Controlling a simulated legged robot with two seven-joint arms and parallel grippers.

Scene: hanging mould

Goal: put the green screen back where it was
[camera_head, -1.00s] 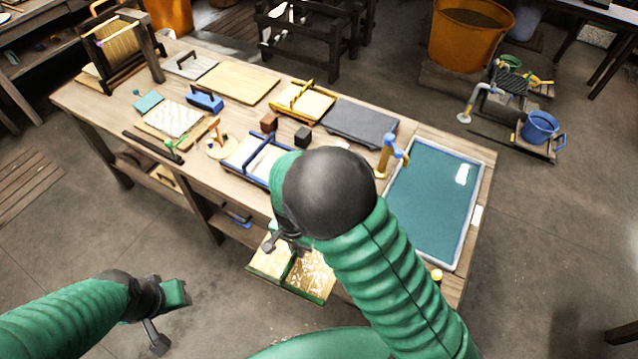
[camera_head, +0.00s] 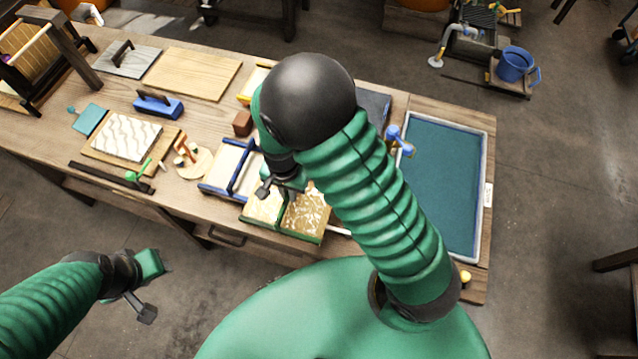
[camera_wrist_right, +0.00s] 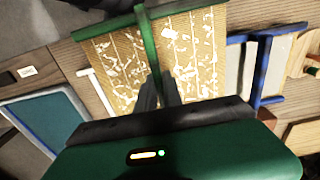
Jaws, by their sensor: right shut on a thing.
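The green screen (camera_head: 306,214) is a shallow frame with green edges, a green middle bar and pale golden mesh with whitish patches. My right gripper (camera_head: 277,188) is shut on its middle bar. In the right wrist view the screen (camera_wrist_right: 196,52) spreads on both sides of the fingers (camera_wrist_right: 158,92). The screen is at the front edge of the workbench (camera_head: 215,105), close to the right of the blue-framed screen (camera_head: 226,168). I cannot tell whether it touches the bench. My right arm hides part of it. My left gripper (camera_head: 148,287) is open and empty, off the bench at the lower left.
A yellow-framed screen (camera_head: 251,84) lies behind, partly hidden. A teal-filled tray (camera_head: 440,185) is at the bench's right end. A round stand with small tools (camera_head: 194,162), a white patterned block (camera_head: 127,138) and a blue-based block (camera_head: 160,107) lie left. A white rod shows beside the green screen.

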